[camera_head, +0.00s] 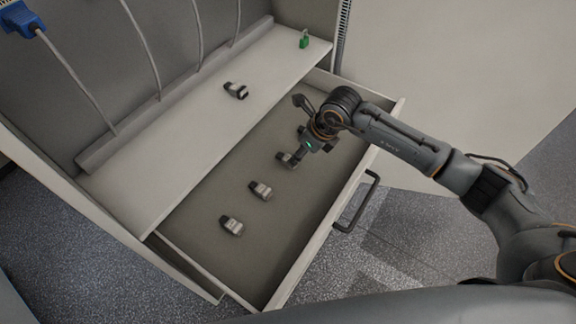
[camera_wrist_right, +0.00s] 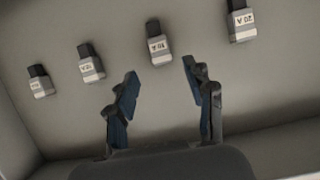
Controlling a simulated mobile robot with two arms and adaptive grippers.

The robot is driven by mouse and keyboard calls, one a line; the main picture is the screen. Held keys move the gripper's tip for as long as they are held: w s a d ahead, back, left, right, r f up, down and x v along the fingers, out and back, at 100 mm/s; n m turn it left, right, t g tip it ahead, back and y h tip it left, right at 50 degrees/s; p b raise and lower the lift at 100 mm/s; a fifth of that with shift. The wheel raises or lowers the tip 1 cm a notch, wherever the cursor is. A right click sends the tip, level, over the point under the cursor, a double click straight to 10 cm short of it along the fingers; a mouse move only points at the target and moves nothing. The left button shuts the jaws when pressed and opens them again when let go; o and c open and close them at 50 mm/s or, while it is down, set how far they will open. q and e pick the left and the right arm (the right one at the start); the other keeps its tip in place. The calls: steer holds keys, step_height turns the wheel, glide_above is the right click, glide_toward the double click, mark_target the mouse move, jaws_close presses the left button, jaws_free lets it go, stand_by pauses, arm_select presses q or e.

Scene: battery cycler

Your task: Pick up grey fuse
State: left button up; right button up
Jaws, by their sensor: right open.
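Several small grey fuses with dark ends lie in a row in the open drawer (camera_head: 200,262). In the head view, one fuse (camera_head: 232,225) is nearest the front left, another (camera_head: 261,190) is in the middle, and a third (camera_head: 285,158) is partly hidden by my right gripper (camera_head: 295,130). In the right wrist view, my right gripper (camera_wrist_right: 160,72) is open and empty. A labelled grey fuse (camera_wrist_right: 158,47) lies just beyond and between its fingertips. Other fuses lie to the left (camera_wrist_right: 91,65), far left (camera_wrist_right: 40,82) and upper right (camera_wrist_right: 240,22). My left gripper is not in view.
Another grey and black fuse (camera_head: 236,90) lies on the shelf (camera_head: 185,150) above the drawer. A green padlock-like item (camera_head: 304,40) stands at the shelf's far end. A blue connector (camera_head: 20,18) and several white cables are at upper left. The drawer handle (camera_head: 358,202) juts out in front.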

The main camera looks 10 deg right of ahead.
mark_target(286, 160)
steer(key=b+x, duration=0.1)
steer(key=x, duration=0.1)
steer(key=b+x, duration=0.1)
steer(key=x, duration=0.1)
steer(key=b+x, duration=0.2)
steer(key=shift+w+a, duration=0.15)
steer(key=shift+w, duration=0.15)
steer(key=shift+r, duration=0.1)
jaws_close()
